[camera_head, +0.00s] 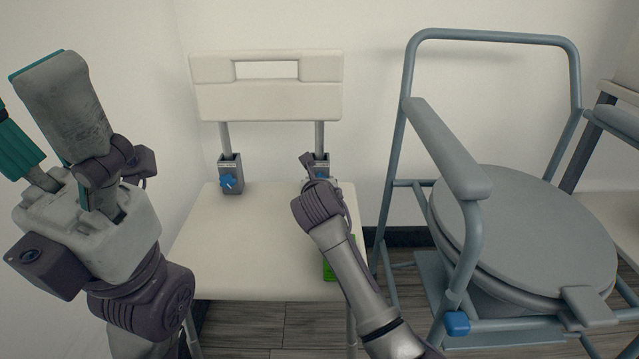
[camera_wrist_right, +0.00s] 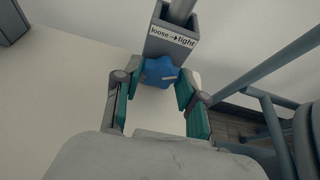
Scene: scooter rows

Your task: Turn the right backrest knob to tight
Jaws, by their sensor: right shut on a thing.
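A white chair has a backrest (camera_head: 265,95) on two posts that go into grey brackets. The right bracket (camera_head: 320,160) is mostly hidden behind my right gripper in the head view. In the right wrist view this bracket (camera_wrist_right: 172,38) bears a "loose → tight" label. The right backrest knob (camera_wrist_right: 158,72) is blue and lobed, with a white line lying nearly level towards the right. My right gripper (camera_wrist_right: 158,88) is shut on this knob, one green-padded finger on each side. The left knob (camera_head: 228,182) is blue on its own bracket. My left gripper (camera_head: 22,92) is raised at the left, open and empty.
A grey commode chair (camera_head: 530,220) stands close at the right, its armrest (camera_head: 447,148) reaching towards my right arm. A green patch (camera_head: 331,265) shows beside my forearm at the seat's right. The white seat (camera_head: 250,240) is otherwise clear. A wall is behind.

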